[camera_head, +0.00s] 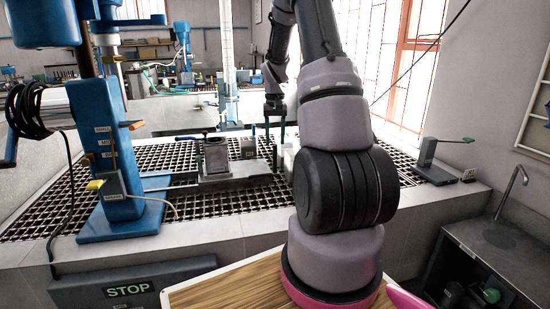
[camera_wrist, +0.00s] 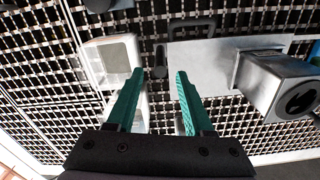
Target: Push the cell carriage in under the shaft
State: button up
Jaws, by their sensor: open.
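The cell carriage (camera_head: 217,180) is a pale metal plate on the grating, bearing a square metal cell (camera_head: 216,156). It stands right of the blue flotation machine (camera_head: 110,140), with the cell clear of its column and shaft (camera_head: 108,62). In the wrist view, the carriage plate (camera_wrist: 215,52) and cell (camera_wrist: 285,82) lie to the right. My gripper (camera_head: 275,138) hangs at the carriage's right end; its teal fingers (camera_wrist: 158,76) are open. A dark upright knob (camera_wrist: 160,62) shows between the fingertips; I cannot tell whether they touch it.
A white box (camera_wrist: 110,60) stands close beside the left finger. A STOP panel (camera_head: 130,290) is at the front left, and a grey stand with a lever (camera_head: 430,160) is at the right. A sink (camera_head: 495,238) lies further right.

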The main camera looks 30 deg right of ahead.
send_over(275, 172)
jog(key=f, duration=0.8)
jog(key=shift+w+d, duration=0.2)
jog(key=shift+w, duration=0.2)
jog(key=shift+c, duration=0.4)
grip_shut()
dwell(0.4)
